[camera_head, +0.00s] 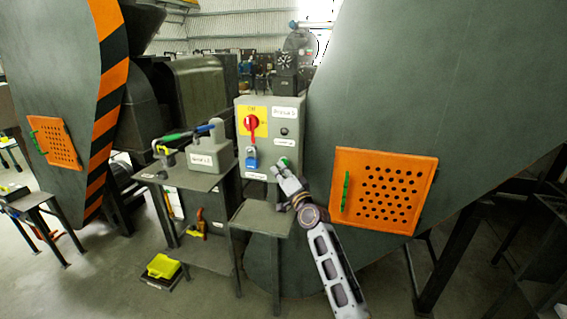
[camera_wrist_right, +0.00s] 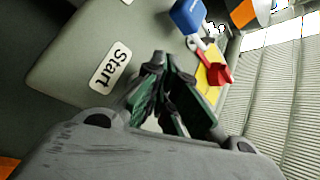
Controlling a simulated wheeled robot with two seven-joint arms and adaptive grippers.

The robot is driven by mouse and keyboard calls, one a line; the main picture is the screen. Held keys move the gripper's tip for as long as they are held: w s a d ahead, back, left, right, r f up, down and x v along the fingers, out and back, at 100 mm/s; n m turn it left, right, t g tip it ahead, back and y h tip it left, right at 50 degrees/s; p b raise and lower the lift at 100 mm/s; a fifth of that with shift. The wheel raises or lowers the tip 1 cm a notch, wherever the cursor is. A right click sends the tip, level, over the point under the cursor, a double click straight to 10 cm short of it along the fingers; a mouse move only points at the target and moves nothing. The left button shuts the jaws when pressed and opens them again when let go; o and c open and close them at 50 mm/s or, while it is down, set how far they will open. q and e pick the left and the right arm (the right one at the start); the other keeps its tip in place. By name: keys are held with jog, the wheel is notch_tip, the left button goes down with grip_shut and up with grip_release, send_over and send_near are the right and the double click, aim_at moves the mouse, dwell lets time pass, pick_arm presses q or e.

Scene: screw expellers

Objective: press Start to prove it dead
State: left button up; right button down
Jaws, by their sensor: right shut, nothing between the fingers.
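The grey control box (camera_head: 270,110) stands upright in the middle of the head view. It has a red rotary handle (camera_head: 251,124) on a yellow plate, with a blue padlock (camera_head: 252,160) hanging below. A green button (camera_head: 284,162) shows low on its front. My right gripper (camera_head: 280,170) is at this button, its fingers shut and empty. In the right wrist view, the Start label (camera_wrist_right: 111,68) lies beside the fingertips, which hide the button; I cannot tell whether they touch it. The padlock also shows there (camera_wrist_right: 187,17). My left gripper is not in view.
A small table (camera_head: 190,178) to the left holds a grey box (camera_head: 208,155) and coloured-handled tools. A small shelf (camera_head: 262,218) sits below the control box. An orange perforated panel (camera_head: 385,190) with a green handle is right of my right arm. A yellow item (camera_head: 162,266) lies on the floor.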

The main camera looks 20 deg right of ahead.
jog(key=shift+s+a, duration=0.15)
dwell(0.3)
jog(key=s+a+p, duration=0.2)
jog(key=s, duration=0.1)
jog(key=s+a+p, duration=0.1)
jog(key=shift+s+a, duration=0.1)
jog(key=shift+s, duration=0.3)
dwell(0.3)
dwell(0.7)
